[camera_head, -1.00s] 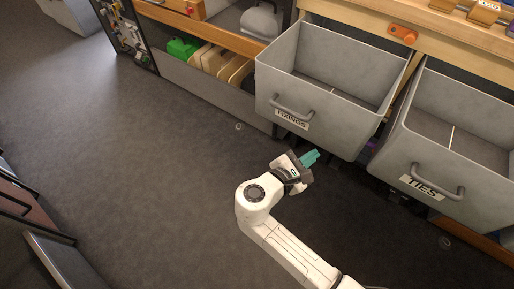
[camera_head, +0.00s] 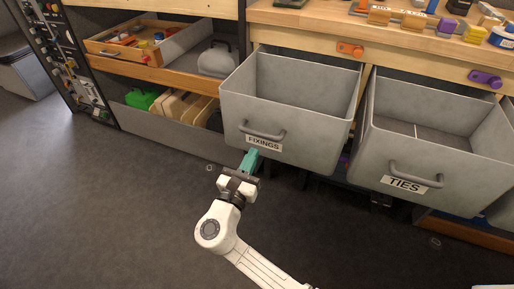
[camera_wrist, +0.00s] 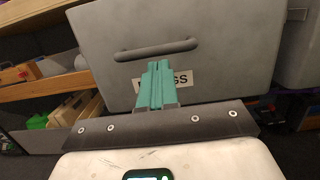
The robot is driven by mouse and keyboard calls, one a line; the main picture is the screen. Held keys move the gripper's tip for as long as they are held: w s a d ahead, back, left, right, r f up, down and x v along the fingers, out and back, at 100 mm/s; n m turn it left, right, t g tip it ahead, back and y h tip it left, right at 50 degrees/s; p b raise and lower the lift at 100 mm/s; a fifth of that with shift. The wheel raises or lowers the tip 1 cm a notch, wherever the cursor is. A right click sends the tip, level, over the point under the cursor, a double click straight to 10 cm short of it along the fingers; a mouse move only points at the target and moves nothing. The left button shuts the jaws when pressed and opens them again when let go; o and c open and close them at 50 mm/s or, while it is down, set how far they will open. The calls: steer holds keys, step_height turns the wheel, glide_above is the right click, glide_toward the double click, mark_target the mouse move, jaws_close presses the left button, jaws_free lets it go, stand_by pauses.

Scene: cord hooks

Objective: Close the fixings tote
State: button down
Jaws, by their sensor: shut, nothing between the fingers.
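The fixings tote (camera_head: 300,136) is a grey open-topped bin pulled out from under the bench. Its front carries a bar handle (camera_head: 262,132) and a FIXINGS label (camera_head: 264,143). It looks empty in the part I see. My gripper (camera_head: 251,158), with teal fingers, is shut and empty, just below and in front of the label. In the wrist view the shut fingers (camera_wrist: 157,82) cover part of the label, with the tote's handle (camera_wrist: 157,49) beyond their tips. I cannot tell whether the fingertips touch the front.
The ties tote (camera_head: 440,196) also stands out, to the right. At left is an open wooden drawer (camera_head: 125,47) and a grey bin with a green item (camera_head: 142,99) and boards. Orange (camera_head: 350,48) and purple (camera_head: 484,78) knobs sit on the bench edge. The floor at left is clear.

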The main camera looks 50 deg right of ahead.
steer(key=shift+b+x, duration=0.35)
steer(key=shift+x, duration=1.75)
steer(key=shift+d, duration=0.15)
